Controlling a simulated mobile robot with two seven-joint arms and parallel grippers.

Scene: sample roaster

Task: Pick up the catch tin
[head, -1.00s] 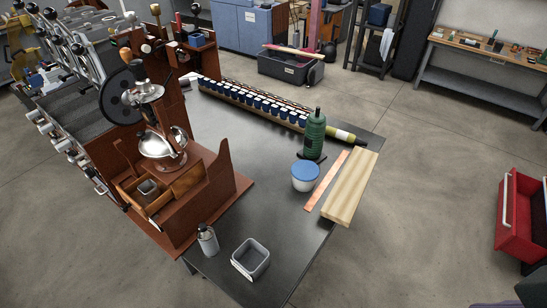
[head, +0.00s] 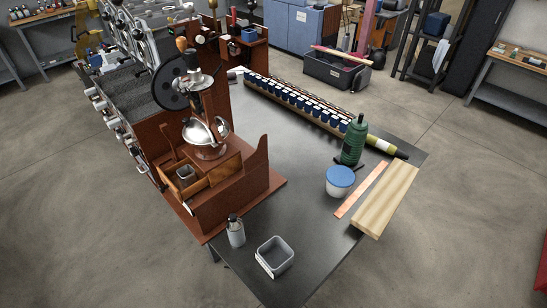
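Two open tins show, and I cannot tell for certain which is the catch tin. Neither of my grippers is in the head view.
A grey bottle (head: 236,231) stands left of the larger tin. A blue-lidded white tub (head: 340,181), a green bottle (head: 353,140), a copper strip (head: 361,190) and a wooden board (head: 385,200) lie farther right. The table's middle is clear.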

